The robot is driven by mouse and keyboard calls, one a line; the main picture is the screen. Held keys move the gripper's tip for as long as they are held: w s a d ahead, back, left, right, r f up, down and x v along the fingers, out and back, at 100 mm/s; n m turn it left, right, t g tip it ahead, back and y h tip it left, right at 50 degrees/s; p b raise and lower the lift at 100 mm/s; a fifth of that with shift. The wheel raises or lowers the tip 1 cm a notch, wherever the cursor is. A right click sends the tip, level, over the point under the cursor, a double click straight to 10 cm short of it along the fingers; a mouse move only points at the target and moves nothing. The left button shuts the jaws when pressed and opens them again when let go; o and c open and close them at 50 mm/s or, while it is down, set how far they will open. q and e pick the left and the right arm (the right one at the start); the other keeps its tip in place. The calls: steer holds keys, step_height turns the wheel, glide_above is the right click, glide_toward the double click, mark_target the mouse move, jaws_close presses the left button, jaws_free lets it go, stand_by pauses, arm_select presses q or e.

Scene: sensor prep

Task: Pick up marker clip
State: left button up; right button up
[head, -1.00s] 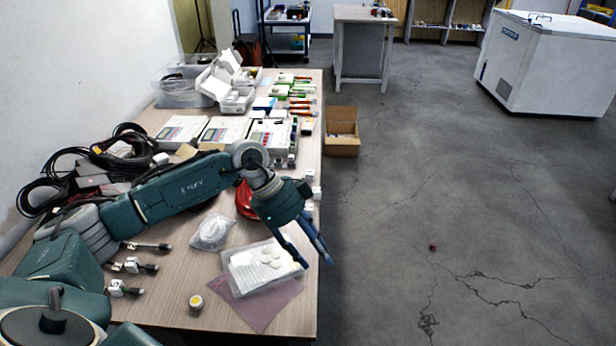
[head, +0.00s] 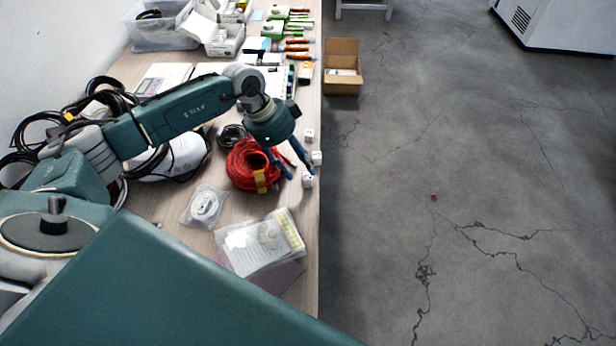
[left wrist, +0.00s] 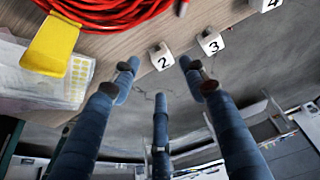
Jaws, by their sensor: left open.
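Several white numbered cubes, which look like the marker clips, stand along the table's right edge. In the left wrist view, clip 2 (left wrist: 162,57) is nearest my gripper, with clip 3 (left wrist: 210,42) and clip 4 (left wrist: 270,4) beyond it. In the head view, the nearest cube (head: 308,181) sits by the fingertips, with two more (head: 317,158) (head: 309,135) behind. My left gripper (head: 299,173) is open and empty, its fingers spread near clip 2 in the left wrist view (left wrist: 160,77). My right gripper is not in view.
A red cable coil (head: 243,167) with a yellow tag lies left of the gripper. A plastic bag with a white coil (head: 204,206) and a clear case (head: 240,250) lie nearer. An open cardboard box (head: 342,84) stands beyond the table's right side.

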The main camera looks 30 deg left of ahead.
mark_target(307, 176)
arm_select(q)
steer(key=x, duration=0.3)
steer(key=p+x, duration=0.1)
steer(key=x, duration=0.1)
steer(key=shift+w+a, duration=0.1)
steer(key=shift+w, duration=0.25)
steer(key=shift+c, duration=0.6)
steer(key=c, duration=0.7)
